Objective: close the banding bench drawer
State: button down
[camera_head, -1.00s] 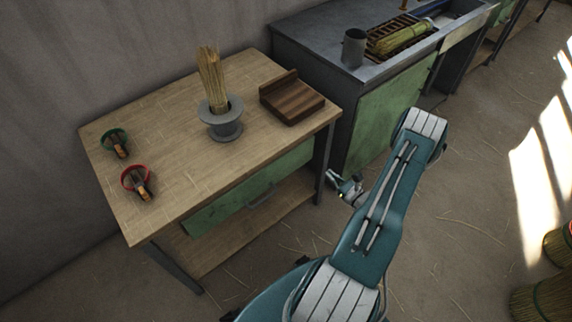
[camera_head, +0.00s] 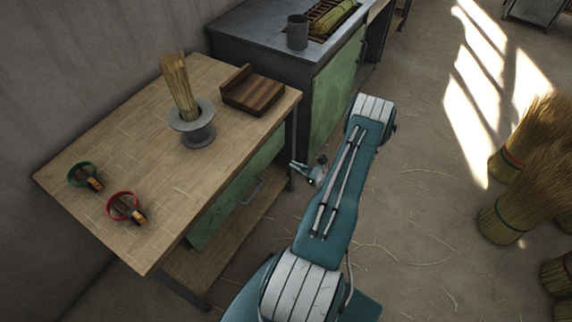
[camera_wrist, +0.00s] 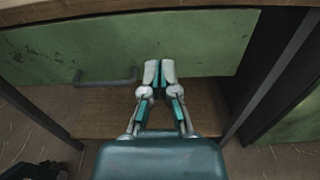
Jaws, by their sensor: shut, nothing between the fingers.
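The green drawer (camera_head: 237,201) of the wooden banding bench (camera_head: 152,245) faces my arm below the bench top. Its front also shows in the wrist view (camera_wrist: 200,42), with a grey bar handle (camera_wrist: 104,76) left of my gripper. My gripper (camera_wrist: 159,66) is shut and empty, its fingertips in front of the lower part of the drawer front, right of the handle. Whether they touch it I cannot tell. In the head view my gripper (camera_head: 297,166) is partly hidden near the bench's right leg. How far the drawer stands out is hard to judge.
On the bench stand a grey holder (camera_head: 192,134) with bristles, a wooden block (camera_head: 253,93), and green (camera_head: 82,174) and red (camera_head: 123,206) rings. Brooms (camera_head: 520,205) stand at right. The floor (camera_head: 425,200) between is clear.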

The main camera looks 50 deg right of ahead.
aim_at(261, 150)
jog(key=w, duration=0.3)
jog(key=w+a, duration=0.1)
jog(key=w, duration=0.7)
jog(key=shift+a+r, duration=0.15)
jog(key=shift+a, duration=0.25)
jog(key=shift+w+d, duration=0.2)
jog(key=shift+d, duration=0.2)
jog(key=shift+a, duration=0.4)
jog(key=shift+w+a, duration=0.15)
jog(key=shift+w, duration=1.1)
jog(key=shift+r, duration=0.1)
